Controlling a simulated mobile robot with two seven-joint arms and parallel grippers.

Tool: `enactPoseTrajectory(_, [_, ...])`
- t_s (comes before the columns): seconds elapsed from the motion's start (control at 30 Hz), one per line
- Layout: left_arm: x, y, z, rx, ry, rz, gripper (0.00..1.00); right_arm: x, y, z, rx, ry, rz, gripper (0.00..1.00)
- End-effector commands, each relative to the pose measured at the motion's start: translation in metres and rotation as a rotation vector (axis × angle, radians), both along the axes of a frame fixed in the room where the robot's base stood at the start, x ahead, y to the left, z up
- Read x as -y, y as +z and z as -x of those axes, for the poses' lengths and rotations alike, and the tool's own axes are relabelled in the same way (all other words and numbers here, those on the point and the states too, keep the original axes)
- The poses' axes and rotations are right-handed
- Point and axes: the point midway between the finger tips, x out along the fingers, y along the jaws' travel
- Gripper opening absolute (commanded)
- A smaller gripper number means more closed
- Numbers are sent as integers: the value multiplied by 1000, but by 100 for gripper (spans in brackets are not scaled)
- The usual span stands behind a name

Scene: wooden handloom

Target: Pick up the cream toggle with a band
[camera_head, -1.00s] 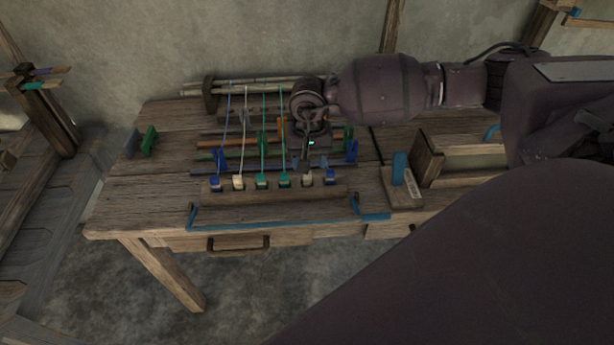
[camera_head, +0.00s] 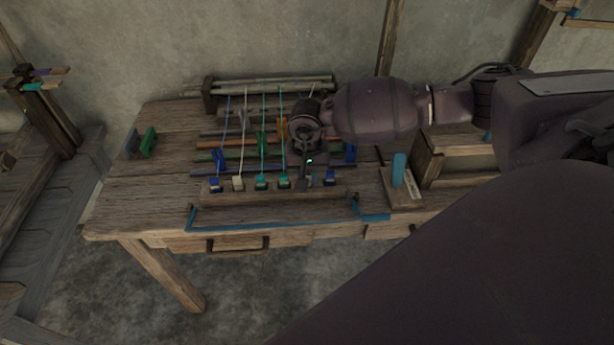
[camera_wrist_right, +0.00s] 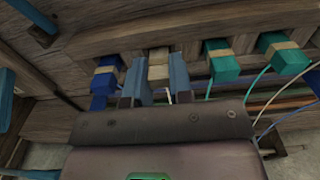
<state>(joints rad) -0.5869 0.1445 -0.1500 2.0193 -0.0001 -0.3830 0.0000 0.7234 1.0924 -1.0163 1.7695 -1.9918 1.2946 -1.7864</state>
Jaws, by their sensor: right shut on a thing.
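My right gripper (camera_wrist_right: 158,78) is shut on a cream toggle (camera_wrist_right: 158,56) with a tan band, its two blue-grey fingers on either side. The toggle is at its place in the wooden rack (camera_wrist_right: 130,38), between a blue toggle and a green toggle. In the head view my right gripper (camera_head: 308,178) points down at the rack (camera_head: 260,200) and largely hides this toggle. Another cream toggle (camera_head: 238,183), with a pale cord, sits further left in the row. My left gripper is not in view.
A blue toggle (camera_head: 330,178) is just right of my gripper; two green toggles (camera_head: 261,181) (camera_head: 284,181) and a blue one (camera_head: 214,184) are to the left. Stretched cords run back over coloured rods. A block with a blue post (camera_head: 399,170) and a wooden box (camera_head: 430,160) stand right.

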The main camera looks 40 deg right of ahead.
Motion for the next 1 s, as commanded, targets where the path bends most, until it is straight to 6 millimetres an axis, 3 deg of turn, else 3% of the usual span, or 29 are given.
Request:
enactPoseTrajectory(0.3, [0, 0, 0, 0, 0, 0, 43, 0, 2, 0, 1, 0, 1, 0])
enactPoseTrajectory(0.47, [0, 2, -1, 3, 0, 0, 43, 0, 16, -1, 4, 1, 0, 0])
enactPoseTrajectory(0.67, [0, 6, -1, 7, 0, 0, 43, 0, 58, -1, 6, 2, 0, 0])
enactPoseTrajectory(1.0, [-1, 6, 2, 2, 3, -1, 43, 0, 144, -1, 5, 2, 2, 0])
